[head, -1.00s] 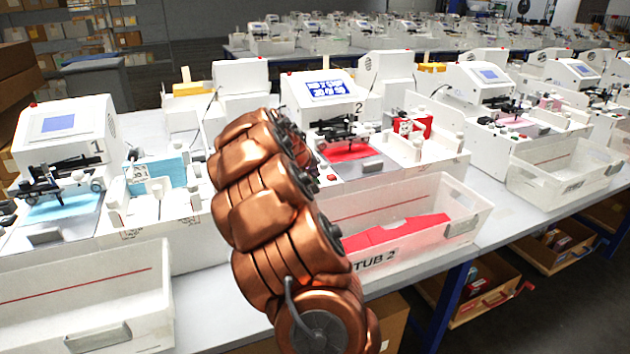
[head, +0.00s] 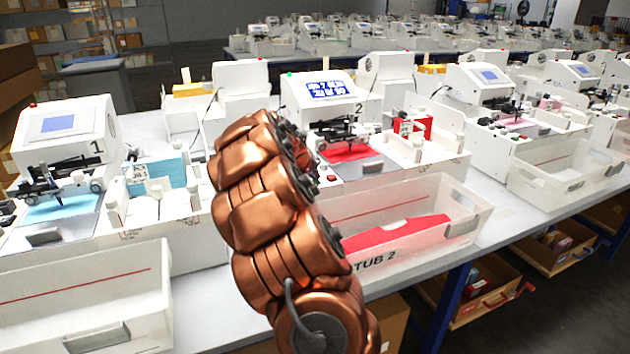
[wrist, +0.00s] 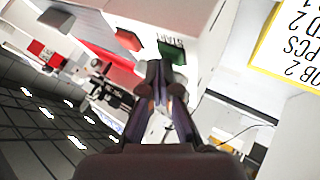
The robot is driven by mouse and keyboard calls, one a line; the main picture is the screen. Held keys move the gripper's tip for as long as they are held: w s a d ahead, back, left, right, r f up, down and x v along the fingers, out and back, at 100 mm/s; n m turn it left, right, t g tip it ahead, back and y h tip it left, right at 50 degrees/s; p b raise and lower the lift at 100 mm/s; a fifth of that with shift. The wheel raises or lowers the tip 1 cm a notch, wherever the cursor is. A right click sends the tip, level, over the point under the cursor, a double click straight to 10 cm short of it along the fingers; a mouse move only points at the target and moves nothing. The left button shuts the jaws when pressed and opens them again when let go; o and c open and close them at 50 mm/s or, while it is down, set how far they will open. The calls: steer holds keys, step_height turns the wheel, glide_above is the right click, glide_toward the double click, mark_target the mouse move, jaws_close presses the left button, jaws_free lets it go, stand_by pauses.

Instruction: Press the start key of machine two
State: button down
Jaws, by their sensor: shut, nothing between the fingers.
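Machine two (head: 305,92) stands in the middle of the head view, marked 2, with white text on its blue screen (head: 328,86). A small lamp (head: 290,75) on its top looks green. In the wrist view the green start key (wrist: 172,52), labelled START, sits on a white panel with a red key (wrist: 117,47) to its left. My gripper (wrist: 160,66) is shut and empty, its tips at the near edge of the green key; I cannot tell whether they touch it. In the head view my copper arm hides the gripper and the key.
TUB 2 (head: 450,238), a clear bin with red sheets, stands in front of machine two. Machine one (head: 75,125) is at the left with its own bin (head: 145,290). More machines stand to the right and behind. A yellow-edged notice (wrist: 290,50) shows in the wrist view.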

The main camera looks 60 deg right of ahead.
steer(key=shift+r, duration=0.8)
steer(key=shift+r+p, duration=0.65)
steer(key=shift+r, duration=1.85)
